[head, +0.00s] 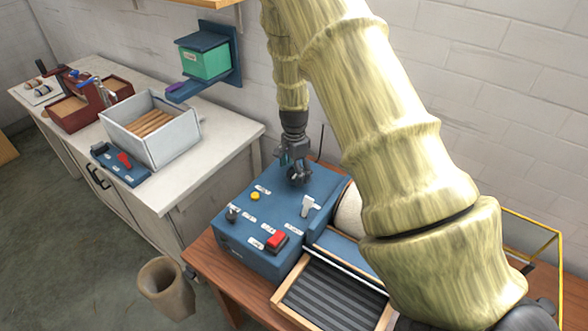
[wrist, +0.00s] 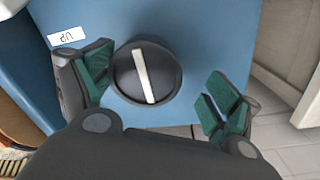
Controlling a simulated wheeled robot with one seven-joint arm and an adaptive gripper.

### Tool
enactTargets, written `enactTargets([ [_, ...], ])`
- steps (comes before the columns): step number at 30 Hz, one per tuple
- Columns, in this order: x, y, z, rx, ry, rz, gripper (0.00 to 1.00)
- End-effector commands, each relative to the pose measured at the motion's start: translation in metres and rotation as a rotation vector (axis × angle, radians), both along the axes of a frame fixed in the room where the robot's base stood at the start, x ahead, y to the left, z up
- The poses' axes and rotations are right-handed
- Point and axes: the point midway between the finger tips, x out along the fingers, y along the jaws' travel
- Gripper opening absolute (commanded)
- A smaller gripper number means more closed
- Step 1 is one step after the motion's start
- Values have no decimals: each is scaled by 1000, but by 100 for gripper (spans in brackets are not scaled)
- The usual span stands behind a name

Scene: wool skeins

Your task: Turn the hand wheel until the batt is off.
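My gripper (head: 293,164) is over the back of a blue control box (head: 250,225). In the wrist view my gripper (wrist: 160,84) is open, its green-padded fingers on either side of a round black knob (wrist: 132,88) with a white stripe. I see space between the knob and the right finger; whether the left finger touches it I cannot tell. A cream rounded surface (head: 348,213), perhaps a drum, shows beside the box, mostly behind my arm. I cannot make out a hand wheel or a batt with certainty.
The box also carries a yellow button (head: 255,196), a small black knob (head: 232,214), a white lever (head: 307,205) and a red switch (head: 277,240). A wood-framed ridged tray (head: 330,290) is in front. A grey crate (head: 150,130) stands on the left bench.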

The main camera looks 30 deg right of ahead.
Motion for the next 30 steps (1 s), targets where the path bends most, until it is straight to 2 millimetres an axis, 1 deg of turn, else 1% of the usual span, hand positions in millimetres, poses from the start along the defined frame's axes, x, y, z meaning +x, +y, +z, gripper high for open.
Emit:
enactTargets([
  [4, -6, 0, 4, 0, -8, -2, 85],
  [8, -3, 0, 2, 1, -4, -1, 85],
  [9, -1, 0, 1, 1, -2, -1, 77],
  [11, 2, 0, 0, 0, 0, 0, 66],
  [15, 4, 0, -4, 0, 6, 0, 41],
  [16, 4, 0, -5, 1, 7, 0, 39],
  [30, 6, -1, -4, -1, 5, 1, 39],
])
